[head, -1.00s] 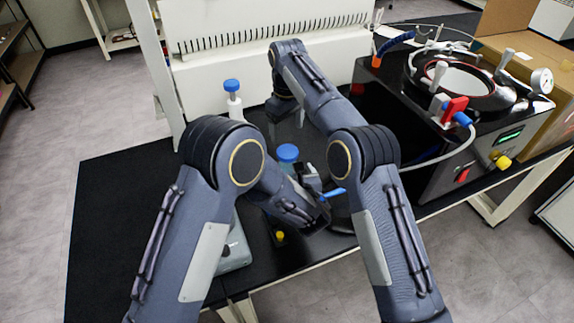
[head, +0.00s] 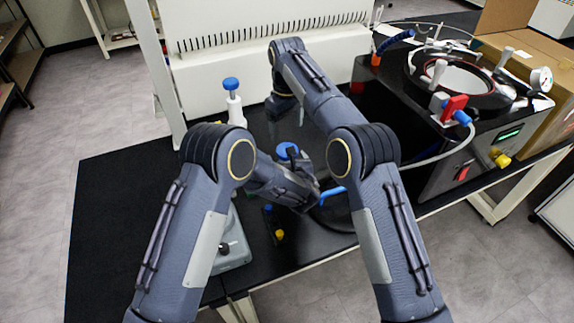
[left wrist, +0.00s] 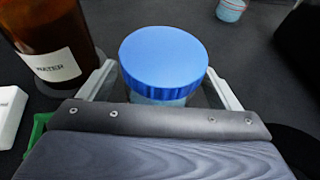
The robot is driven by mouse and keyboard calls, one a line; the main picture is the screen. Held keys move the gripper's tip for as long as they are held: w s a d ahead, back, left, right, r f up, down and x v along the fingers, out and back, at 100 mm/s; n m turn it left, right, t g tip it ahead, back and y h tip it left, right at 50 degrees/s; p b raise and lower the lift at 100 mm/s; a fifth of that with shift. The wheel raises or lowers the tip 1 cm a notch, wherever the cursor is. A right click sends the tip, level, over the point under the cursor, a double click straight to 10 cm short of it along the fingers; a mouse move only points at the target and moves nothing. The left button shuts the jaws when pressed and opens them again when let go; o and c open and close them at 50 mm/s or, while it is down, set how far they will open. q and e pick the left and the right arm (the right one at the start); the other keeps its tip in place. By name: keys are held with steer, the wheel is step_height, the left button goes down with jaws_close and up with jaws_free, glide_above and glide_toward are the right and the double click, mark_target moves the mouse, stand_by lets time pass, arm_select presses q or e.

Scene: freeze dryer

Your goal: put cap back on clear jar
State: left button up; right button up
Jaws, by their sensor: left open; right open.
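A round blue cap (head: 288,150) shows in the head view beyond my left wrist. In the left wrist view the blue cap (left wrist: 163,57) sits on top of a jar (left wrist: 160,97), whose translucent body shows just below it. My left gripper (left wrist: 168,80) is open, with one pale finger on each side of the jar. Whether the fingers touch it I cannot tell. In the head view my left gripper (head: 292,160) is partly hidden by its own wrist. My right gripper (head: 280,108) is open, farther back over the table, its fingers hard to make out.
A brown bottle labelled WATER (left wrist: 52,45) stands left of the jar. A small container (left wrist: 231,9) stands beyond. A white bottle with a blue top (head: 233,103) stands at the back left, a grey device (head: 232,252) in front, the freeze dryer (head: 455,130) at right. The left tabletop is clear.

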arm_select(q)
jaws_close()
arm_select(e)
steer(key=n, duration=0.5)
steer(key=shift+f, duration=0.15)
steer(key=n, duration=1.7)
steer(key=shift+n, duration=0.3)
steer(key=shift+f, duration=3.85)
steer(key=shift+c, duration=0.4)
